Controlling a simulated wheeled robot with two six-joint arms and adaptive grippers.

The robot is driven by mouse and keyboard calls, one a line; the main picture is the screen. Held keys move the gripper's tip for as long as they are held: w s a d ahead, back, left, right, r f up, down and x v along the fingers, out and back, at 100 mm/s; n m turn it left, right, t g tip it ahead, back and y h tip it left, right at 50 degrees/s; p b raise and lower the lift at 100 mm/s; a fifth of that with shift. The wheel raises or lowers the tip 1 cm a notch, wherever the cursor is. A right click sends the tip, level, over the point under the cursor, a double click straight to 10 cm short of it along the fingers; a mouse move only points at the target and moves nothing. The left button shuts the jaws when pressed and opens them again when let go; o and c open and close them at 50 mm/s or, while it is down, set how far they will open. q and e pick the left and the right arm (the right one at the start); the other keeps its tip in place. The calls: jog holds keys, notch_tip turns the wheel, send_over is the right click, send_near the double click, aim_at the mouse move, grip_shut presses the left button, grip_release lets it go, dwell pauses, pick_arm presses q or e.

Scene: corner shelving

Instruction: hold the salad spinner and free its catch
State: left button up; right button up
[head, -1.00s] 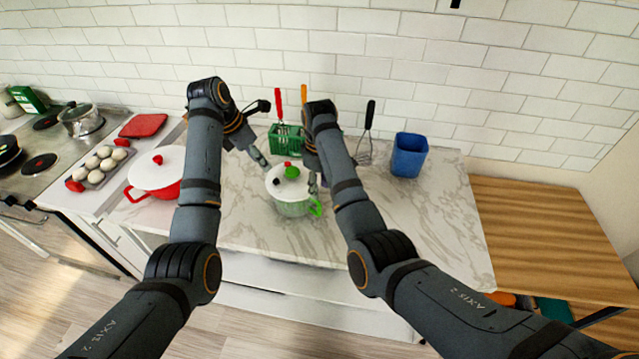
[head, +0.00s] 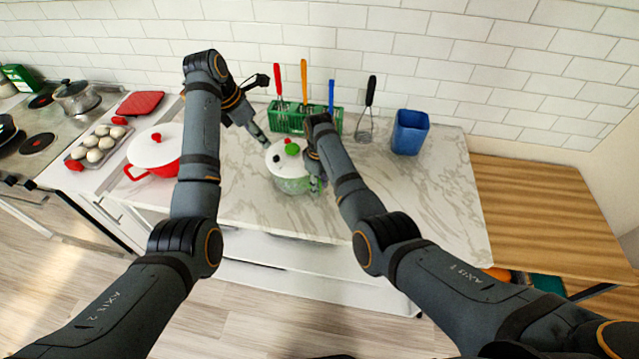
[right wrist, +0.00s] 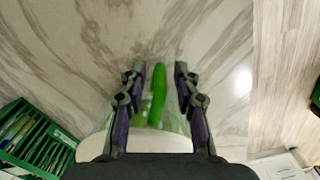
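The salad spinner stands upright on the marble counter, with a white lid (head: 284,168) and a translucent green bowl (head: 292,186). On the lid are a green knob (head: 292,149), a small red part (head: 287,141) and a black part (head: 277,157). My left gripper (head: 263,138) is beside the spinner's back left; its finger opening is too small to judge. My right gripper (head: 316,183) is at the right side of the bowl. In the right wrist view its fingers (right wrist: 160,85) are apart, with the bright green handle (right wrist: 157,95) between them and visible gaps on both sides.
A green caddy (head: 285,122) with utensils stands behind the spinner, with a whisk (head: 364,125) and a blue cup (head: 409,132) to the right. A red pot with white lid (head: 155,147) and an egg tray (head: 97,145) are left. The counter's right part is clear.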

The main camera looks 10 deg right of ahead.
grip_shut()
dwell(0.3)
jog(key=shift+o, duration=0.8)
grip_release()
grip_shut()
dwell(0.4)
